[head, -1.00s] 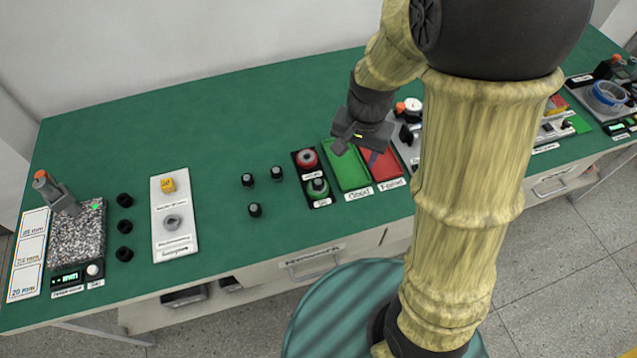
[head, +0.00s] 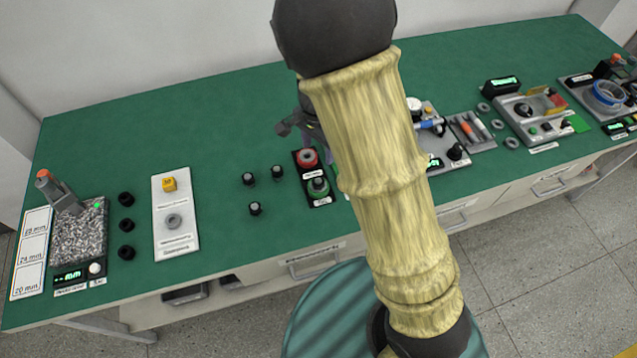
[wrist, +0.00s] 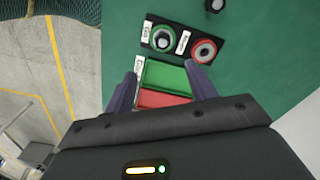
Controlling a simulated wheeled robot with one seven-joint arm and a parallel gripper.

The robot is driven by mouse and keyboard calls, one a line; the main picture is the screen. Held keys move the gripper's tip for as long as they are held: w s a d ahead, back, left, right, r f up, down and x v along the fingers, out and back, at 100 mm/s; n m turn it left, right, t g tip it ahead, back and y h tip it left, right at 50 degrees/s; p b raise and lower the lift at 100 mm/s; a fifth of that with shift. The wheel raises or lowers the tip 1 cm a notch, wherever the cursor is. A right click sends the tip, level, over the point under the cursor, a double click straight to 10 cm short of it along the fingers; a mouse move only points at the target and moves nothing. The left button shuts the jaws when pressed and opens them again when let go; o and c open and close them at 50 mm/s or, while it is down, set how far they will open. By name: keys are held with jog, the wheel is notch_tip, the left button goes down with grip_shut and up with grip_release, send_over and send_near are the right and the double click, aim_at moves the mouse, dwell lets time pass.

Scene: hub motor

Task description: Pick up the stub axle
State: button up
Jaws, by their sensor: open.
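Three short dark cylinders with pale tops, which look like stub axles, stand on the green bench left of the ring gauges: the left one (head: 248,178), the right one (head: 277,172) and the front one (head: 254,209). One dark cylinder (wrist: 214,5) shows at the top edge of the wrist view. My gripper (head: 290,128) is above the bench, behind the gauges, partly hidden by my arm in the head view. In the wrist view my gripper (wrist: 164,85) is open and empty, its fingers spread over the trays.
A green ring gauge (head: 318,187) and a red ring gauge (head: 307,158) sit on black bases. In the wrist view are a green tray (wrist: 165,75) and a red tray (wrist: 160,99). Several black pieces (head: 126,225) and a white board (head: 175,240) stand left. The bench's back left is clear.

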send_over(317, 181)
jog(key=f, duration=0.9)
jog(key=shift+s+d+f, duration=0.1)
jog(key=shift+s+f, duration=0.05)
jog(key=shift+s, duration=0.1)
jog(key=shift+w+f+p, duration=0.2)
jog(key=shift+f+p, duration=0.05)
jog(key=shift+f, duration=1.05)
jog(key=shift+w+f+p, duration=0.15)
jog(key=shift+f+p, duration=0.05)
jog(key=shift+f, duration=1.1)
jog(key=shift+w+d, duration=0.1)
jog(key=shift+w, duration=0.05)
jog(key=shift+d, duration=0.1)
jog(key=c, duration=0.6)
jog(key=shift+s+a, duration=0.25)
grip_shut()
jog(key=shift+r, duration=0.1)
